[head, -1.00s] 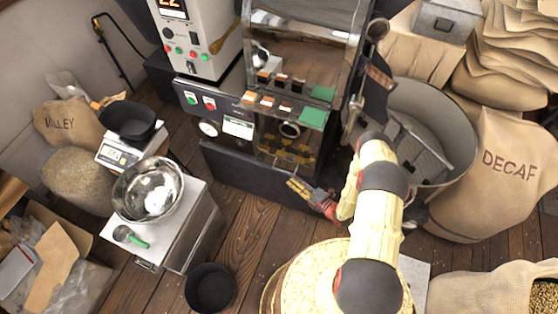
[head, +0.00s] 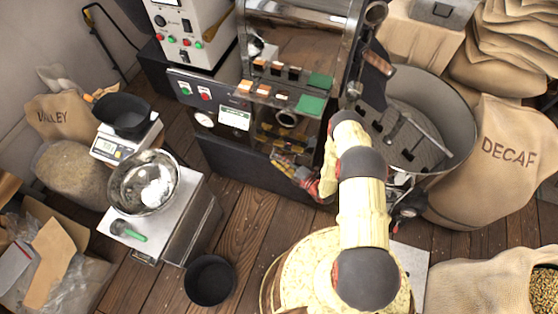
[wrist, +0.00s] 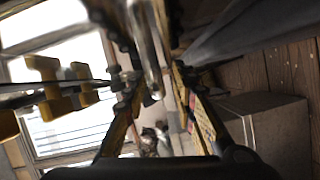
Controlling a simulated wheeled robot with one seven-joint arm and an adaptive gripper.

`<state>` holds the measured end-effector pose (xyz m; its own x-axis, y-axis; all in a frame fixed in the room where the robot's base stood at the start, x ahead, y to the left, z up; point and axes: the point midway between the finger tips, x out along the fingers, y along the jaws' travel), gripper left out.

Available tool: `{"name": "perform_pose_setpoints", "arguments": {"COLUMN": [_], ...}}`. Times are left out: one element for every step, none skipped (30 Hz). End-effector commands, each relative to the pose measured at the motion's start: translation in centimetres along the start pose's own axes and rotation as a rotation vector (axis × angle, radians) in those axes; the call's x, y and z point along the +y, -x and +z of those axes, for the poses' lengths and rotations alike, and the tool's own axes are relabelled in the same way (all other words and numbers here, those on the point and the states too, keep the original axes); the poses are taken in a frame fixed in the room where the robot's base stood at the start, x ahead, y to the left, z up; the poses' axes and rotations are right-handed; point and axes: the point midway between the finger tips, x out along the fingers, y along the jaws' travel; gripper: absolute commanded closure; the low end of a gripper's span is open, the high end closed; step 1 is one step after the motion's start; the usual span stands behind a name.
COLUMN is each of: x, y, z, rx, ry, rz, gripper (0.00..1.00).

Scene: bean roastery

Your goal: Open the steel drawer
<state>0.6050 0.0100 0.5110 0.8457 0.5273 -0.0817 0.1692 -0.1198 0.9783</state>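The low steel cabinet (head: 187,232) stands at the left in the head view. A small handle (head: 143,258) shows on its front edge, and the drawer front is mostly hidden by the steep angle. No drawer stands out from it. A grey box that looks like this cabinet (wrist: 272,128) shows at the lower right of the wrist view. My gripper (head: 279,155) is in front of the roaster's lower face, well right of the cabinet. In the wrist view my gripper (wrist: 155,95) has its fingers apart, with a blurred shiny bar beyond or between them.
A steel bowl (head: 122,198) and a green-handled scoop (head: 128,231) are on the cabinet. A scale (head: 118,146) with a black pan stands behind. A black bucket (head: 210,281) is on the floor. The roaster (head: 250,160) is close to my gripper. Floor between is clear.

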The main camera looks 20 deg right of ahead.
Motion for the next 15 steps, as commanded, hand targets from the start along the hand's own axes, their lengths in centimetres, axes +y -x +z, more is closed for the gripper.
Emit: {"name": "perform_pose_setpoints", "arguments": {"x": [0.0,0.0,0.0,0.0,0.0,0.0,0.0,0.0,-0.01,-0.01,-0.01,-0.01,-0.01,-0.01,-0.02], "y": [0.01,0.01,0.02,0.02,0.02,0.02,0.03,0.03,0.03,0.03,0.03,0.03,0.04,0.04,0.04], "z": [0.0,0.0,0.0,0.01,0.0,0.0,0.0,0.01,0.0,0.0,0.0,0.0,0.0,0.0,0.0], "rx": [0.0,0.0,0.0,0.0,0.0,0.0,0.0,0.0,0.0,0.0,0.0,0.0,0.0,0.0,0.0], "ry": [0.0,0.0,0.0,0.0,0.0,0.0,0.0,0.0,0.0,0.0,0.0,0.0,0.0,0.0,0.0], "rz": [0.0,0.0,0.0,0.0,0.0,0.0,0.0,0.0,0.0,0.0,0.0,0.0,0.0,0.0,0.0], "gripper": [0.73,0.73,0.76,0.78,0.79,0.81,0.83,0.85,0.87,0.89,0.91,0.93,0.95,0.96,0.98]}}
